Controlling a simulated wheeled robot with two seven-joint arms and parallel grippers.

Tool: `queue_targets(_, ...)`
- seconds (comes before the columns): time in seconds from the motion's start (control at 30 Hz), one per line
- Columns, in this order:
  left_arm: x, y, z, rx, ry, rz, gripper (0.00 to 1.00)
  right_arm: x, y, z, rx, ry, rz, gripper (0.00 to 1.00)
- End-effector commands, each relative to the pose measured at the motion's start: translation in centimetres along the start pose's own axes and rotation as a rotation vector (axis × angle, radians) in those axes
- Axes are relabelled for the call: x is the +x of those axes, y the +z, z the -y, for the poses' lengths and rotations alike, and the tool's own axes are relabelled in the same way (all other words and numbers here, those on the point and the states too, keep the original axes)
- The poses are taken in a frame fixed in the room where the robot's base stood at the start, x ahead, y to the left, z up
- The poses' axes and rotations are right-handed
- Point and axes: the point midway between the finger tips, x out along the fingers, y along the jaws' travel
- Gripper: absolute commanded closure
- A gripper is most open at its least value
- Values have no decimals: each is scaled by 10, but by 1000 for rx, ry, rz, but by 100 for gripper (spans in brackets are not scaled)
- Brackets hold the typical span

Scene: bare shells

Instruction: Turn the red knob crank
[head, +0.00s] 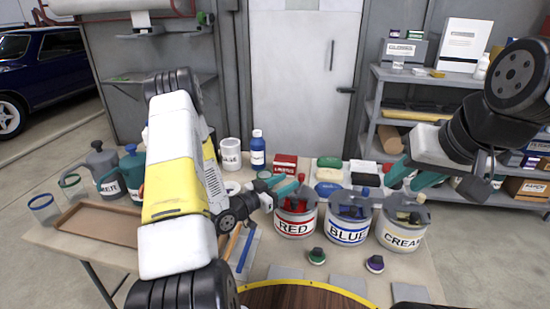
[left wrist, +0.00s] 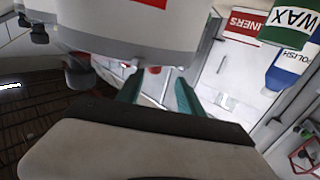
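The can labelled RED (head: 295,226) stands on the table, with a crank on its lid and a small red knob (head: 301,177) standing up from it. My left gripper (head: 287,190) is at the left of this lid, its teal fingers beside the knob. In the left wrist view the fingers (left wrist: 158,92) are apart, and a small red piece (left wrist: 153,69) shows between them beyond the tips, by the can's pale body (left wrist: 130,30). Contact with the knob cannot be told. My right gripper (head: 412,176) is held above the right side of the table, fingers apart and empty.
The BLUE can (head: 347,230) and CREAM can (head: 402,238) stand close to the right. Behind are a red box (head: 285,163), a blue bottle (head: 258,150) and coloured blocks (head: 328,174). A green knob (head: 317,256) and a purple knob (head: 375,264) lie in front.

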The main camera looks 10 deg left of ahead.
Motion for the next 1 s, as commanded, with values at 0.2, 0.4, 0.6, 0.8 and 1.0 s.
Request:
queue_targets(0.2,-6,-7,13,61,-14,103,56,0,0,0,0,0,0,64)
queue_targets(0.4,6,-10,38,121,-62,276,56,0,0,0,0,0,0,64)
queue_targets(0.6,17,-2,65,144,-114,444,56,0,0,0,0,0,0,64)
queue_targets(0.8,26,8,92,142,-175,604,56,0,0,0,0,0,0,64)
queue_targets(1.0,31,10,116,121,-248,752,56,0,0,0,0,0,0,64)
